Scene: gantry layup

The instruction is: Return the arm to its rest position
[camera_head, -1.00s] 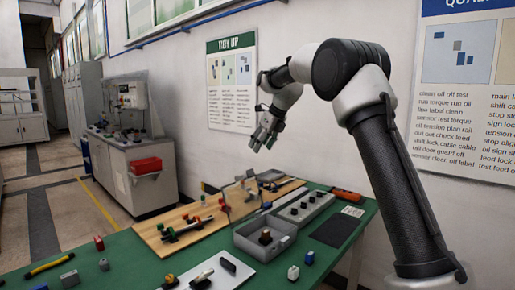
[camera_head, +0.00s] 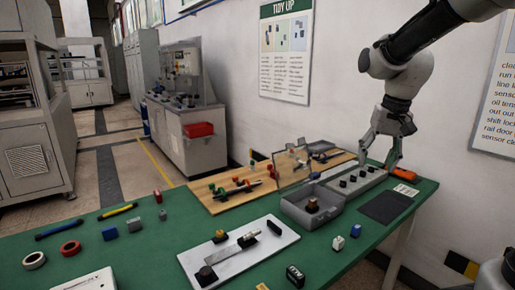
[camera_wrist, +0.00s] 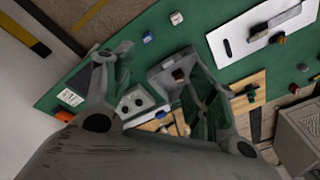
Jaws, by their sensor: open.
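My gripper (camera_head: 380,158) hangs from my arm at the right of the head view, fingers pointing down, above the back right part of the green table. Its fingers are apart with nothing held between them. In the wrist view my gripper (camera_wrist: 165,90) shows its two fingers spread, with the table below. A grey control box with buttons (camera_head: 352,183) lies under and beside the fingers in the head view. I cannot tell how high the fingertips are above it.
The green table (camera_head: 150,250) carries a grey open bin (camera_head: 318,217), a wooden board (camera_head: 215,203), a white plate (camera_head: 222,262), a dark mat (camera_head: 388,206) and an orange-handled tool (camera_head: 403,173). A clear panel (camera_head: 293,169) stands upright beside the bin. A wall rises behind.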

